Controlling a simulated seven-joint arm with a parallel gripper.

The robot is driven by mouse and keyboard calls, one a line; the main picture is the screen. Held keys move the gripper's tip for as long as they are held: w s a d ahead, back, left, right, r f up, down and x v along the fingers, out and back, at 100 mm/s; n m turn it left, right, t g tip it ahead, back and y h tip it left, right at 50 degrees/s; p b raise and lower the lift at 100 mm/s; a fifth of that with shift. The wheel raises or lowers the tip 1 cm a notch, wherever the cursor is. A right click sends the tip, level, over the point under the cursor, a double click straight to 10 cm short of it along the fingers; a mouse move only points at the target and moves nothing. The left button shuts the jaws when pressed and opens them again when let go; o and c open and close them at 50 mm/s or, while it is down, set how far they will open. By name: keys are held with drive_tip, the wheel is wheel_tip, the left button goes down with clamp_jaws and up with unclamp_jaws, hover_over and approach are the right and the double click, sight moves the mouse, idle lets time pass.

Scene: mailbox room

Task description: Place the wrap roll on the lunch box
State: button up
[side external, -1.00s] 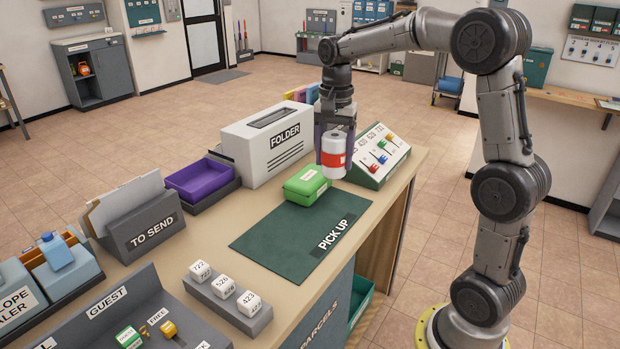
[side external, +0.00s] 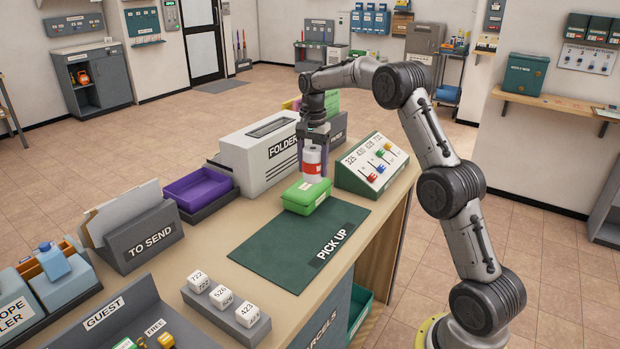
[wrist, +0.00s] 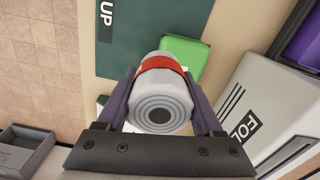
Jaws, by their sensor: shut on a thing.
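The wrap roll (side external: 312,165) is a white cylinder with a red band, held upright in the side external view. My gripper (side external: 314,150) is shut on it from above. In the wrist view the roll (wrist: 160,97) sits between both fingers of my gripper (wrist: 160,112), its round end facing the camera. The green lunch box (side external: 306,197) lies on the counter at the far edge of the dark green pick-up mat (side external: 290,245). The roll is over the back right part of the box, its lower end at or just above the lid; contact cannot be told. The lunch box (wrist: 184,52) is partly hidden behind the roll in the wrist view.
The white folder machine (side external: 258,155) stands close behind the box. A slanted panel with coloured sliders (side external: 372,167) stands to its right. A purple tray (side external: 198,188) and a TO SEND holder (side external: 145,236) are to the left. The mat's front is clear.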

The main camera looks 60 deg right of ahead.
sight(310, 177)
drive_tip(key=shift+w+d+f, duration=0.3)
drive_tip(key=shift+w+f, duration=0.35)
drive_tip(key=shift+f, duration=1.7)
drive_tip(key=shift+f, duration=0.2)
drive_tip(key=o, duration=1.3)
drive_tip(key=shift+r, duration=0.15)
